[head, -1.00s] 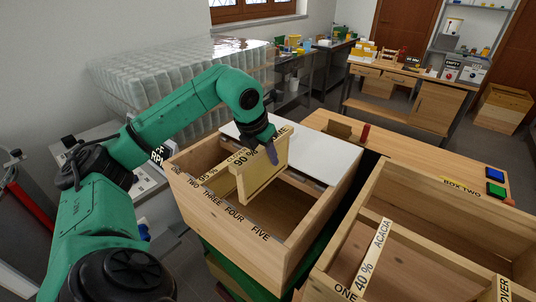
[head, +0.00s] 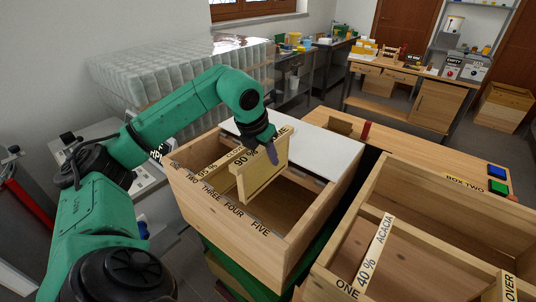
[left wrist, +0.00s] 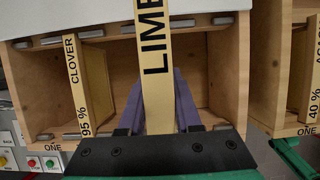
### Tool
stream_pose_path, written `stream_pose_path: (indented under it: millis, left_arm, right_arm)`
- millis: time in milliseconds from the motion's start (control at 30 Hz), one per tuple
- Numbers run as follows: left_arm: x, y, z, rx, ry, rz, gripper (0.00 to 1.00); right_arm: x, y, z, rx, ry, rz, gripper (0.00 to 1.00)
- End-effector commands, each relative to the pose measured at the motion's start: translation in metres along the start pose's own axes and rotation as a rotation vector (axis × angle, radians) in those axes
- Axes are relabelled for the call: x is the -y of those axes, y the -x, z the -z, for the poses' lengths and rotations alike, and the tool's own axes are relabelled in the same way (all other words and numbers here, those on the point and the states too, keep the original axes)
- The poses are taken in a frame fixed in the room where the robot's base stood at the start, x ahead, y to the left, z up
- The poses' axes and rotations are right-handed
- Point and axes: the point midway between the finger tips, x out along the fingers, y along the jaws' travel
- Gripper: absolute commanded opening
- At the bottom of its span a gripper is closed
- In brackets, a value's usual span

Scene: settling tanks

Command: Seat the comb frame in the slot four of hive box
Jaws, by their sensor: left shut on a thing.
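The comb frame (head: 262,176), pale wood with a yellow top bar reading 90 % LIME, is held upright over the open hive box (head: 277,262). My left gripper (head: 272,153) is shut on its top bar; the purple fingers stand either side of the bar (left wrist: 156,60) in the left wrist view. The frame's lower edge hangs at about rim height, near the FOUR and FIVE labels (head: 247,219). Whether it touches the box is unclear. A second frame (head: 207,171), marked CLOVER 95 % in the left wrist view (left wrist: 96,80), sits in the box. My right gripper is not in view.
A second wooden box (head: 455,215), holding a 40 % ACACIA frame (head: 374,255), stands at the right. A wooden bench (head: 410,160) with blue and green blocks lies behind.

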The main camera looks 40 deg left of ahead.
Motion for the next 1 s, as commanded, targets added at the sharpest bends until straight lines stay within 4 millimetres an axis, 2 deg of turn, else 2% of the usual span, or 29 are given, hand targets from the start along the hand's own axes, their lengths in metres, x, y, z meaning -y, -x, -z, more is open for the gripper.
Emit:
stream_pose_path:
  millis: [1000]
  left_arm:
    - [0.000,-0.022,0.008,0.004,0.000,0.001,0.00]
  right_arm:
    - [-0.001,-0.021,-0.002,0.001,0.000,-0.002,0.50]
